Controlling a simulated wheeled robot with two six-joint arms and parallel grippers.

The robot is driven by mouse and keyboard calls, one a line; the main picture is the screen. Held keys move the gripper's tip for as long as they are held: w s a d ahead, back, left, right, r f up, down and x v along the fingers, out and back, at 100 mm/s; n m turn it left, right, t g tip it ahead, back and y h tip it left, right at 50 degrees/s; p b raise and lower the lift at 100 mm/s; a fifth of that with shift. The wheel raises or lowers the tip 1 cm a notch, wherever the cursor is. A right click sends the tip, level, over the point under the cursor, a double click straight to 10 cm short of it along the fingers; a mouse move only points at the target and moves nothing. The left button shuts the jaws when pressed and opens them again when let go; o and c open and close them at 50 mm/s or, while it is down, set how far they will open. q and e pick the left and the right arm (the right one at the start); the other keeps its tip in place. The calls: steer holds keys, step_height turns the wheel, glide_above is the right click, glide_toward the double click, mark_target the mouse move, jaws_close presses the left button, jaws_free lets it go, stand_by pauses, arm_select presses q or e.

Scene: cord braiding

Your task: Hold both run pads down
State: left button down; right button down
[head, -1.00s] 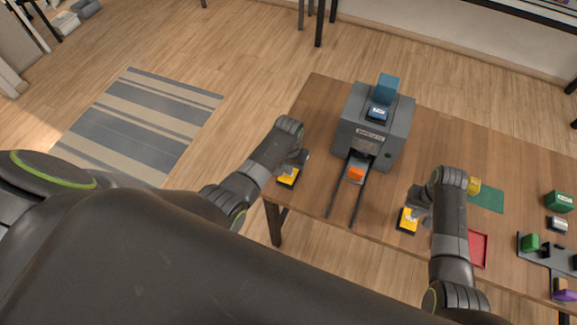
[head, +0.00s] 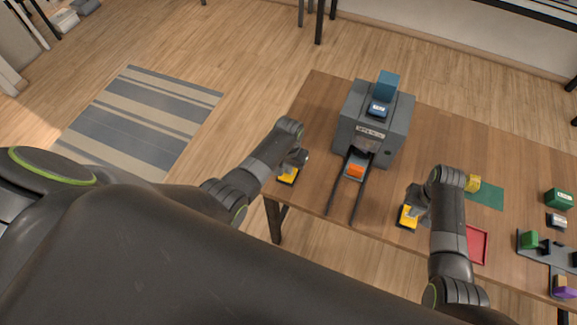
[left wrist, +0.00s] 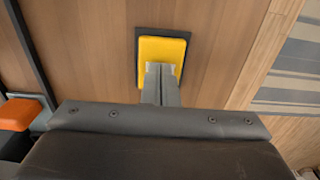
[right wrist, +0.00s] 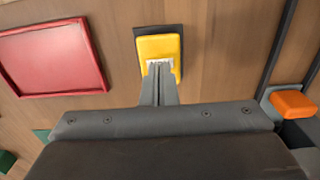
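The left run pad (head: 287,177) is yellow on a dark base near the table's left edge. My left gripper (head: 294,163) is over it, and in the left wrist view the closed fingertips (left wrist: 160,72) meet the yellow pad (left wrist: 178,48). The right run pad (head: 407,217) is yellow on a dark base near the front edge. My right gripper (head: 420,206) is over it, and in the right wrist view its closed fingertips (right wrist: 160,68) meet the yellow pad (right wrist: 158,44). The fingers hide part of each pad. Nothing shows between the fingers.
A grey machine (head: 345,130) stands between the pads, with two dark rails in front and an orange block (head: 355,171) on them. A red tray (head: 478,244), green mat (head: 488,197), yellow block (head: 473,183) and green box (head: 558,200) lie to the right.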

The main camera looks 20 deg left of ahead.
arm_select(q)
steer(key=shift+s+f, duration=0.1)
arm_select(e)
steer(key=shift+f, duration=0.65)
steer(key=shift+f, duration=0.55)
stand_by(0.4)
step_height(320, 180, up, 7)
stand_by(0.4)
steer(key=shift+r, duration=0.1)
arm_select(q)
steer(key=shift+r+p, duration=0.45)
steer(key=shift+r, duration=3.1)
arm_select(e)
steer(key=shift+r, duration=0.35)
